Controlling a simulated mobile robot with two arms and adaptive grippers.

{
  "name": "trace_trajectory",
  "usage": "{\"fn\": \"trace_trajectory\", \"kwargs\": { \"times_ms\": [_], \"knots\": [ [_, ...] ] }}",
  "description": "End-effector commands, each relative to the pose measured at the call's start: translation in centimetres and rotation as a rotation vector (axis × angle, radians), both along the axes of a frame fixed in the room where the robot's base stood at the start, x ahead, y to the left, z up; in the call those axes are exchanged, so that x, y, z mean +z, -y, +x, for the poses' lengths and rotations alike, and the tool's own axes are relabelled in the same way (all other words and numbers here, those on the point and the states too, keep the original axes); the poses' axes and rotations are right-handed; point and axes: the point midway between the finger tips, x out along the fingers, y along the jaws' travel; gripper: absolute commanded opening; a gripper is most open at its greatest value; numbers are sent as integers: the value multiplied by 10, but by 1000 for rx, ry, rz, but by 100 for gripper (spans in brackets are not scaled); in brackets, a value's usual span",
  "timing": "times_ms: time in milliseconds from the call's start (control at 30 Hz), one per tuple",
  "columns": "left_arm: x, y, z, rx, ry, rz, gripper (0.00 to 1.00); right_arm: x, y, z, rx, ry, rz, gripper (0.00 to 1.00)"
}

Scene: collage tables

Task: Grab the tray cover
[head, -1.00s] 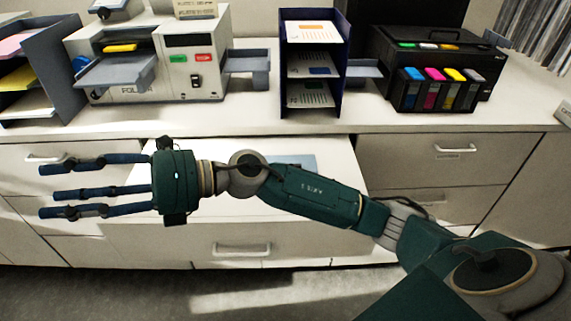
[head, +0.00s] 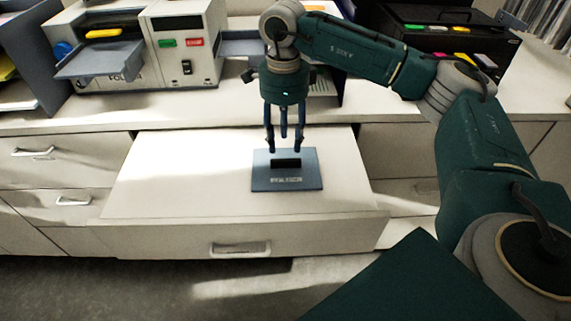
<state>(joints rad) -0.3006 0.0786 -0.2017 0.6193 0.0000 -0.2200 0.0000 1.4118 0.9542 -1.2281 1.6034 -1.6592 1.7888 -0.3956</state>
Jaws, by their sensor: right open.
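The tray cover (head: 263,180), a flat blue-grey plate with a dark raised grip in its middle and pale lettering near its front edge, lies on the white top of the pulled-out drawer (head: 180,185). My right gripper (head: 285,148) points down at the back edge of the cover, with its blue fingers apart and empty. The fingertips are just behind the raised grip; whether they touch the cover I cannot tell. My left gripper is not in view.
A folding machine (head: 170,45) with a grey tray stands on the counter (head: 110,120) at the left. A printer with coloured cartridges (head: 460,55) stands at the right, partly behind my right arm. The drawer top around the cover is clear.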

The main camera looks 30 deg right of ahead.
Motion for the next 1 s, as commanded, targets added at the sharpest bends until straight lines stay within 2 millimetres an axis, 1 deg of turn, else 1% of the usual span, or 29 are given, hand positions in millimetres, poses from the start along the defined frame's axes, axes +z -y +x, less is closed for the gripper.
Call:
{"fn": "trace_trajectory", "kwargs": {
  "times_ms": [67, 167, 267, 400, 500, 633, 800, 833, 900, 967, 1000],
  "knots": [
    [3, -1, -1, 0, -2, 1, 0, -8, 0, -1, 0, -1, 0, 41],
    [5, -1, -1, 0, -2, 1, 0, -14, 0, -1, 1, 1, 1, 41],
    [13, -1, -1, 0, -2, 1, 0, -22, -1, -4, 2, -3, 2, 41],
    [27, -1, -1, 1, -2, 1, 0, -42, -2, -11, 2, -3, 1, 41],
    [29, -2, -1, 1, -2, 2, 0, -57, -2, -9, 1, -1, 3, 41],
    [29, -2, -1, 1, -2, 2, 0, -65, -2, -9, 1, 2, 3, 41],
    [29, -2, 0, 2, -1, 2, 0, -66, -2, -9, 1, 2, 3, 41],
    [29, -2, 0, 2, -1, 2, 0, -66, -2, -9, 1, 2, 3, 39],
    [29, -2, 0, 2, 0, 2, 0, -66, -2, -9, 1, 2, 3, 25],
    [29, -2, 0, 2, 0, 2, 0, -66, -2, -8, 1, 2, 3, 13],
    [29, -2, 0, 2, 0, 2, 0, -66, -2, -8, 1, 2, 3, 5]
  ]
}}
